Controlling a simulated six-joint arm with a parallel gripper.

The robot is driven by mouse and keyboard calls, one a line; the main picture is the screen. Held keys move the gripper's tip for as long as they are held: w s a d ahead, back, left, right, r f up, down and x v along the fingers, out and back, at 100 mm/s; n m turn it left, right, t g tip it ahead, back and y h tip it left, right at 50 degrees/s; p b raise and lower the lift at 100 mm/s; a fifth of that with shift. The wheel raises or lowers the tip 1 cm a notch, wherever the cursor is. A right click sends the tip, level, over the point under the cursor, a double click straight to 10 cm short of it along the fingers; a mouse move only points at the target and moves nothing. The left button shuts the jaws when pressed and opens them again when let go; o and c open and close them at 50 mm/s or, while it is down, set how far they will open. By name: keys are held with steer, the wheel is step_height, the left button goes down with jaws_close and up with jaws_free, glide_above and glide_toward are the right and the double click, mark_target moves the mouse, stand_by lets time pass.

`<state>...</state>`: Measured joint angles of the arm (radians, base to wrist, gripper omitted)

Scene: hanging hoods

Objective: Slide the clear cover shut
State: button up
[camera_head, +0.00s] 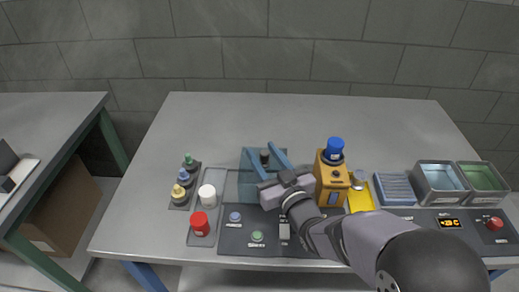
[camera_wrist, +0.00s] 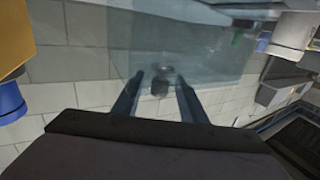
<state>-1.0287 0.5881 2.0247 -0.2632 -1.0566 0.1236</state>
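The clear cover (camera_head: 248,187) is a bluish see-through panel on the dark console, left of the orange box. A small dark knob (camera_head: 264,156) shows at its far part. My gripper (camera_head: 259,149) is open, its two blue fingers spread on either side of the knob. In the wrist view, the knob (camera_wrist: 160,86) sits between the gripper fingers (camera_wrist: 158,78) with gaps on both sides, and the clear pane (camera_wrist: 215,55) spreads behind it. I cannot tell whether the fingers reach the knob's depth. My wrist and arm hide part of the console.
The orange box (camera_head: 331,180) with a blue top stands close right of my gripper. A white jar (camera_head: 207,195), red-capped jar (camera_head: 199,224) and small bottles (camera_head: 184,178) stand left. Bins (camera_head: 440,166) are at right. The table's back is clear.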

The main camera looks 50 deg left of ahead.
mark_target(258, 154)
steer(key=shift+v, duration=1.8)
steer(key=shift+r, duration=0.1)
steer(key=shift+d+r+p, duration=0.1)
steer(key=shift+r+p, duration=0.2)
steer(key=shift+p, duration=0.15)
steer(key=shift+p+x, duration=0.7)
steer(key=shift+x, duration=3)
steer(key=shift+f, duration=0.1)
jaws_close()
